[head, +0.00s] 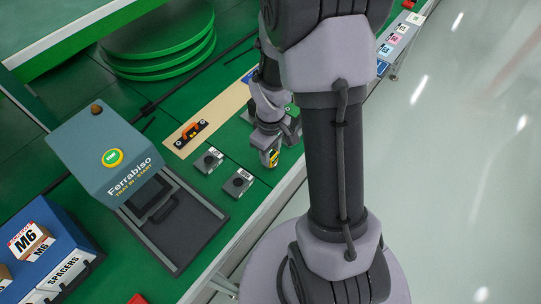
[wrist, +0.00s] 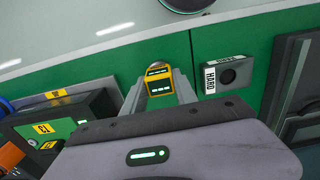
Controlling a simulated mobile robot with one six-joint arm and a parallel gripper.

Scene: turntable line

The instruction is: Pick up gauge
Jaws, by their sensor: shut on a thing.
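The gauge (wrist: 158,79), a small yellow-cased device with a dark face and pale markings, sits between the two grey fingers of my gripper (wrist: 160,92) in the wrist view. My gripper is shut on it. In the head view, the yellow gauge (head: 271,157) shows at the lower end of my gripper (head: 268,146), at the right edge of the green table. My fingers cover part of its sides. I cannot tell whether its base touches the table.
A grey block labelled HARD (wrist: 229,75) is right of the gauge. Two grey blocks (head: 208,160) (head: 239,181) stand left of my gripper. A tan strip (head: 222,111) bears an orange-and-black item (head: 192,131). The Ferrabiso box (head: 88,143), dark tray (head: 183,239) and blue bin (head: 27,218) are further left.

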